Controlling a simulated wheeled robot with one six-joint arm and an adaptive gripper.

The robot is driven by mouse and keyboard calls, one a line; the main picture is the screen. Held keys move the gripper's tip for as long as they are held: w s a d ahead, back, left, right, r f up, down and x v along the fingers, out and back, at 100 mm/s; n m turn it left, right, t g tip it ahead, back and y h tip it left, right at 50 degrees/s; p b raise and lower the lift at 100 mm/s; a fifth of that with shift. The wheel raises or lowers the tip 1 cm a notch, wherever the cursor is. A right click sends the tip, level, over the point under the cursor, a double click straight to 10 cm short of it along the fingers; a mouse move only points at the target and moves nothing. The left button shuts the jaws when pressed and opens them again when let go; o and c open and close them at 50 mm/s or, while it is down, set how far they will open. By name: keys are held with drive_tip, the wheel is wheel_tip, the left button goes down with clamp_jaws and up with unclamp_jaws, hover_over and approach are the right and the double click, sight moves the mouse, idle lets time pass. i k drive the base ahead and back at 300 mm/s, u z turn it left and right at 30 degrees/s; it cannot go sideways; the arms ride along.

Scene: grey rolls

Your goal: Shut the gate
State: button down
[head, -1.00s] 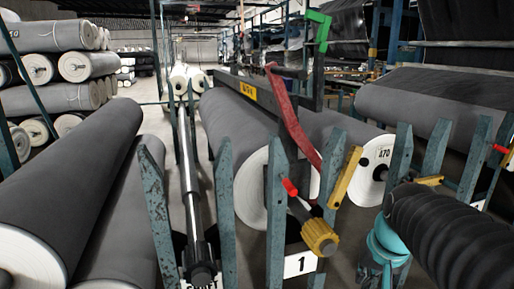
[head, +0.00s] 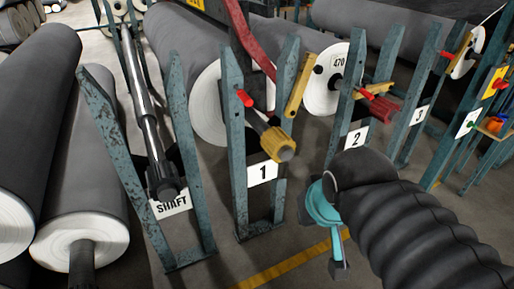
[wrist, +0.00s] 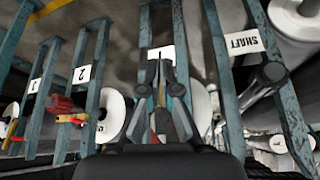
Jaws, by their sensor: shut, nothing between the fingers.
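Stand 1 (head: 233,130) is a blue-grey post frame holding a grey roll (head: 205,105) on a shaft with a yellow end (head: 272,140). Its gate seems to be the yellow bar (head: 298,85), which stands steeply along the right post, apart from the left post. A red piece (head: 244,98) sits on the left post. At stand 2 a similar yellow bar (head: 372,91) lies closer to level. My gripper (wrist: 161,70) is shut and empty in the wrist view, in front of stand 1, hiding much of it. In the head view my arm comes in from the lower right.
The SHAFT rack (head: 171,205) with a bare shaft (head: 140,95) stands left of stand 1. Large rolls (head: 85,210) lie at the far left. Stand 3 (head: 418,115) is farther right. The floor before the stands is clear, with a yellow line (head: 285,272).

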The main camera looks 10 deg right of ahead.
sight(307, 66)
drive_tip(key=u, duration=0.95)
drive_tip(key=k, duration=1.25)
drive_tip(key=z, duration=0.95)
drive_tip(key=i, duration=1.7)
drive_tip(key=z, duration=0.05)
